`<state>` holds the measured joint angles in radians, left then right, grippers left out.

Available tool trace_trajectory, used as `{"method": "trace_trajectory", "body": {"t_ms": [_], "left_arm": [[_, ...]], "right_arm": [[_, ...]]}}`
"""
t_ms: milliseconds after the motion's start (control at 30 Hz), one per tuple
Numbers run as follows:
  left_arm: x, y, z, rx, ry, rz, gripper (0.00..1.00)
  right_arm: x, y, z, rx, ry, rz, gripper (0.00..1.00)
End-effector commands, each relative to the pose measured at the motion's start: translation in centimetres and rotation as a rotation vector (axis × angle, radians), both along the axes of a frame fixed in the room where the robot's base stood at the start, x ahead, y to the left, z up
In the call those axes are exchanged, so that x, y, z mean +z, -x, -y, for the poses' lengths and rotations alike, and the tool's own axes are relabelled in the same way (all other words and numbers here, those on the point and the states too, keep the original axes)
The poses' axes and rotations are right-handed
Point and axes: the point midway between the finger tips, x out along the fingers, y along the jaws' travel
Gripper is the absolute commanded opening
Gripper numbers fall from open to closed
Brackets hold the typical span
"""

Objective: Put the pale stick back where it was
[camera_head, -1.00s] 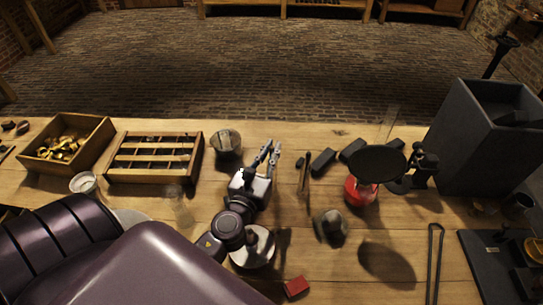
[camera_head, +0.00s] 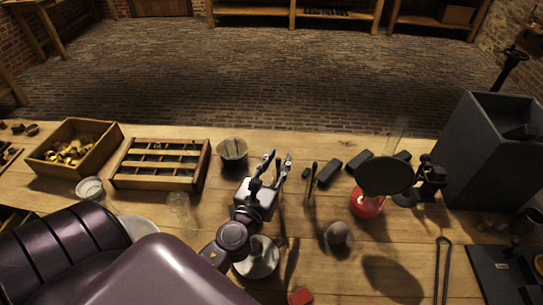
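My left gripper (camera_head: 278,160) is over the middle of the table, its fingers pointing away from me and spread apart. I see nothing held between them. A glass jar (camera_head: 232,152) with dark contents stands just left of the fingertips. Thin dark upright rods (camera_head: 312,178) stand a little to the right of the gripper. I cannot clearly pick out the pale stick. A faint pale upright strip (camera_head: 399,135) shows behind the black round pan (camera_head: 384,175), but I cannot tell what it is. My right gripper is not in view.
A slotted wooden rack (camera_head: 160,184) and a box of brass parts (camera_head: 105,146) stand at the left. Dark blocks (camera_head: 330,171), a grey lump (camera_head: 338,235) and a red block (camera_head: 300,296) lie around the middle. A big dark bin (camera_head: 470,160) is at the right.

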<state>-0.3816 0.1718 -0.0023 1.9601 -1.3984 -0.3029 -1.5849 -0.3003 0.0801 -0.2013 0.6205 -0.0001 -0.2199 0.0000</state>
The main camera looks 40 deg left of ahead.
Motion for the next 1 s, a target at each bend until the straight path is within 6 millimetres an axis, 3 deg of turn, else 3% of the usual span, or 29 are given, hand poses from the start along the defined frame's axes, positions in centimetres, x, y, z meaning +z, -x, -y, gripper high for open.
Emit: {"method": "trace_trajectory", "body": {"t_ms": [600, 1000], "left_arm": [[-0.4, 10.2, 2.5, -0.001, -0.001, -0.002, 0.27], [0.1, 11.7, 2.8, 0.0, 0.0, 0.0, 0.27]], "right_arm": [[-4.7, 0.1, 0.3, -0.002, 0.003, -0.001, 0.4], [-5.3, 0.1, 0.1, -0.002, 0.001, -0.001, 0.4]]}}
